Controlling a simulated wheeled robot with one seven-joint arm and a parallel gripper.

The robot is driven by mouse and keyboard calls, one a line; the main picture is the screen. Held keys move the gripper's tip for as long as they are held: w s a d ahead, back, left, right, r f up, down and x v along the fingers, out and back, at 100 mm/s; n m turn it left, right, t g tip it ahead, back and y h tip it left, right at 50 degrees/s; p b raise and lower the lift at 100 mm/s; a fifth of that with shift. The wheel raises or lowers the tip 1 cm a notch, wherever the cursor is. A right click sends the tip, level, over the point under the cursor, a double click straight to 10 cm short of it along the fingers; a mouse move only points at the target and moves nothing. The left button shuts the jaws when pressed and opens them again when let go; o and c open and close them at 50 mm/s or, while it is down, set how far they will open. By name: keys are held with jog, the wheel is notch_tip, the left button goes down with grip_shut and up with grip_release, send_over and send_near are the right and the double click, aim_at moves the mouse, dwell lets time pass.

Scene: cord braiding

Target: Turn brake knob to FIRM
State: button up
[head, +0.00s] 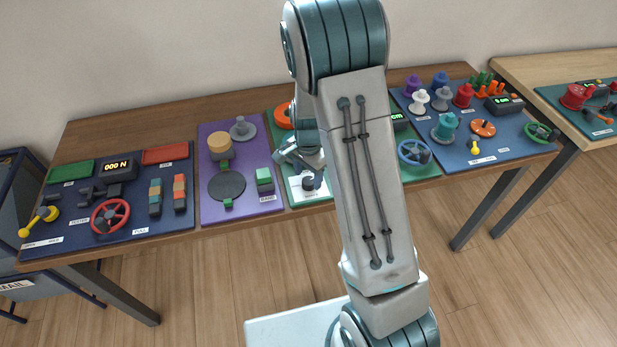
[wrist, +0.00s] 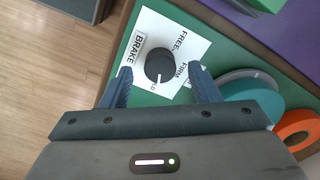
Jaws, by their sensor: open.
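The brake knob (wrist: 159,64) is a round black knob on a white label plate (wrist: 185,36) marked FREE and FIRM, with a third word partly hidden, ending in LD. Its white pointer line points toward the partly hidden word, not at FIRM. A BRAKE label (wrist: 138,48) lies beside it. My gripper (wrist: 159,70) is open, with one finger on each side of the knob and visible gaps between. In the head view the knob (head: 308,184) shows dark on the plate below my gripper (head: 304,163). I cannot tell how deep the fingers reach.
The green panel (head: 328,193) also carries an orange ring (head: 283,116) and a blue handwheel (head: 414,152). A purple panel (head: 239,205) with discs lies to the left. A teal disc (wrist: 250,95) lies close to my right finger in the wrist view. The table's front edge is near.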

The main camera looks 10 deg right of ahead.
jog(key=shift+f, duration=1.1)
jog(key=c, duration=1)
